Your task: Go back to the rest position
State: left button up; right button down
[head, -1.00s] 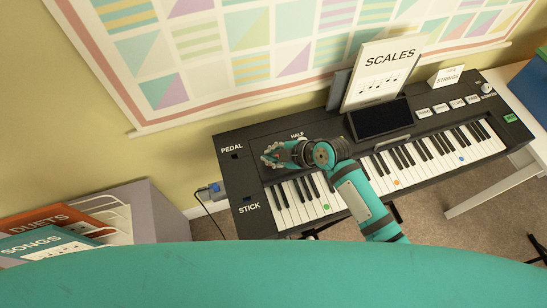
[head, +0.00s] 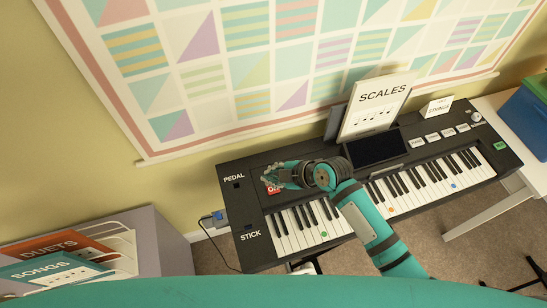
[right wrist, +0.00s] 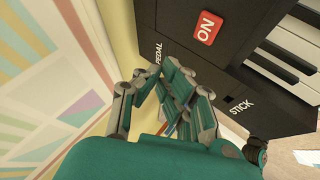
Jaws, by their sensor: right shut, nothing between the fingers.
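My right gripper (head: 266,176) shows in the head view over the left end of the black keyboard (head: 228,205), just right of the PEDAL label. Its fingers are shut with nothing between them. In the right wrist view the fingers of my right gripper (right wrist: 157,75) come together beside the keyboard's left end (right wrist: 185,50), with the PEDAL and STICK labels close by. A red ON label (head: 273,189) shows partly beneath the gripper, and it is in full view in the right wrist view (right wrist: 207,27). My left gripper is not in view.
A SCALES card (head: 375,108) and a dark screen (head: 377,150) stand behind the keys. A grey-purple unit (head: 160,235) with SONGS and DUETS books (head: 55,270) stands at the lower left. A blue bin (head: 530,118) is at the right. The wall carries a patterned chart (head: 240,60).

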jog(key=s+d+r+m+g+h, duration=0.15)
jog(key=s+d+m+h, duration=0.25)
jog(key=s+d+m, duration=0.65)
jog(key=s+d+r+m+h, duration=0.3)
jog(key=s+d+m+h, duration=0.1)
jog(key=s+d+m, duration=0.6)
notch_tip(320, 180, down, 28)
jog(key=s+n+b, duration=0.1)
jog(key=n+b, duration=0.1)
jog(key=b, duration=0.2)
jog(key=s+d+f+g+b, duration=0.2)
jog(key=s+d+f, duration=0.1)
jog(key=s+f, duration=1.3)
notch_tip(320, 180, down, 4)
jog(key=shift+f+b, duration=0.1)
jog(key=shift+b, duration=0.2)
jog(key=shift+s, duration=0.1)
